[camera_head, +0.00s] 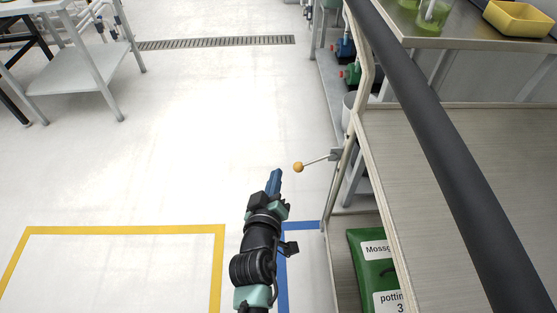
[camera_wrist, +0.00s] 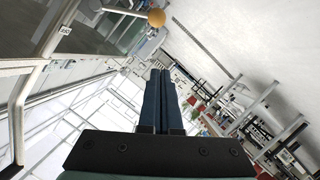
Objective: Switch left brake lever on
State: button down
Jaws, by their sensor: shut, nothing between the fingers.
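A brake lever (camera_head: 318,161) with a thin metal rod and an orange ball knob (camera_head: 298,167) sticks out to the left from the side frame of a bench on the right. My gripper (camera_head: 276,174) is shut and empty, with its blue fingers side by side. It is just left of the knob, with a small gap between them in the head view. In the wrist view my gripper (camera_wrist: 160,72) points up the picture. The orange knob (camera_wrist: 157,17) shows beyond the fingertips there, on a rod (camera_wrist: 122,11) running left. I cannot tell the exact distance in depth.
The bench (camera_head: 470,190) fills the right side, with a dark rail (camera_head: 440,140) crossing in front. A green bag (camera_head: 375,270) lies on its lower shelf. A yellow tray (camera_head: 520,18) is on top. Open white floor (camera_head: 200,130) lies left, and a white table (camera_head: 80,65) stands far left.

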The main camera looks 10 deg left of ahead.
jog(key=shift+p+v, duration=0.3)
jog(key=shift+v, duration=1.35)
